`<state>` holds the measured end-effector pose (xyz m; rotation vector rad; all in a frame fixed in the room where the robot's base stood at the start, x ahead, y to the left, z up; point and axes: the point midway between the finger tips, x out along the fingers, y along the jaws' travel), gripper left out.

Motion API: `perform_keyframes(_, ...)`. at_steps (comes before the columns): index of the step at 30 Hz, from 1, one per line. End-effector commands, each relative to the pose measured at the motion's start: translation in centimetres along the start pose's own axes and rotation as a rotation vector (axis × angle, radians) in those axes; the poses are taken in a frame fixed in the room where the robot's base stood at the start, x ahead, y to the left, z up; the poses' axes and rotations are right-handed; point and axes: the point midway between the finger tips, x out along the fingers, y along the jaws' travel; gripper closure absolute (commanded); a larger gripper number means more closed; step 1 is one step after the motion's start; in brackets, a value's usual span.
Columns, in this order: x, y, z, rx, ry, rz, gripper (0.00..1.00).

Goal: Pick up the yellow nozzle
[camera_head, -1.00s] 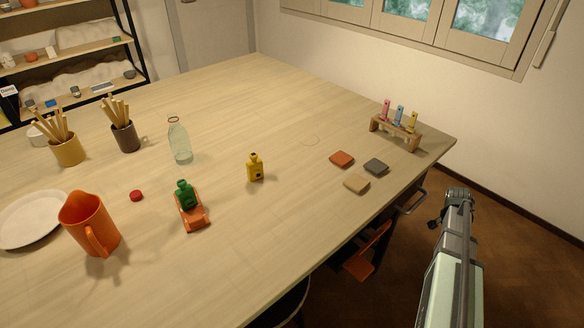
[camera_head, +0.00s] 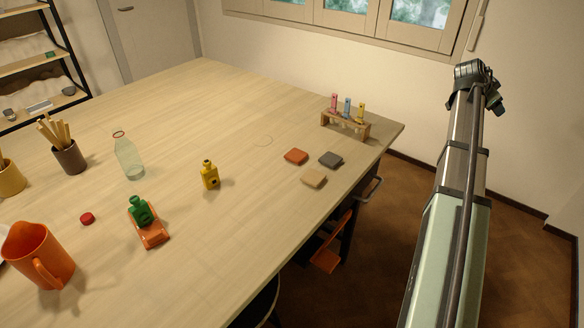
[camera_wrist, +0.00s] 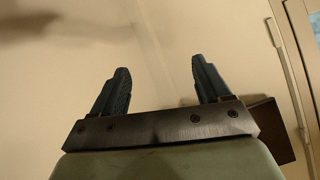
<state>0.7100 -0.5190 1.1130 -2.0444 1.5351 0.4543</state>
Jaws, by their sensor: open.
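The yellow nozzle (camera_head: 361,112) stands upright at the right end of a small wooden rack (camera_head: 344,126) near the table's far right corner. A blue nozzle (camera_head: 347,107) and a pink nozzle (camera_head: 334,102) stand beside it in the rack. My gripper shows in the wrist view (camera_wrist: 162,82) with its two dark fingers apart and nothing between them. It faces a plain wall there, and no nozzle shows in that view. In the head view my arm reaches up off the right side of the table, to the right of the rack and apart from it.
Terracotta (camera_head: 296,156), grey (camera_head: 330,159) and tan (camera_head: 313,177) tiles lie in front of the rack. A yellow bottle (camera_head: 210,177), a green bottle (camera_head: 142,212), a clear bottle (camera_head: 128,157) and an orange jug (camera_head: 38,256) stand further left. The wall with a window (camera_head: 350,15) is behind.

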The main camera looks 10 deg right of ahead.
Motion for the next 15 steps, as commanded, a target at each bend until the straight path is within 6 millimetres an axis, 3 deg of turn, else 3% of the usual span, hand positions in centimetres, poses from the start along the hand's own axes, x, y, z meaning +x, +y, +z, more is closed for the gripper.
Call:
perform_keyframes(3,-4.1,-2.0,-2.5,-0.02,0.046,-0.031,0.23)
perform_keyframes(5,-6.6,-3.4,-2.8,-0.042,0.056,-0.054,0.23)
perform_keyframes(8,-10.3,-5.9,-1.1,-0.107,0.036,-0.097,0.23)
perform_keyframes(15,-17.6,-11.2,7.3,-0.303,-0.084,-0.215,0.23)
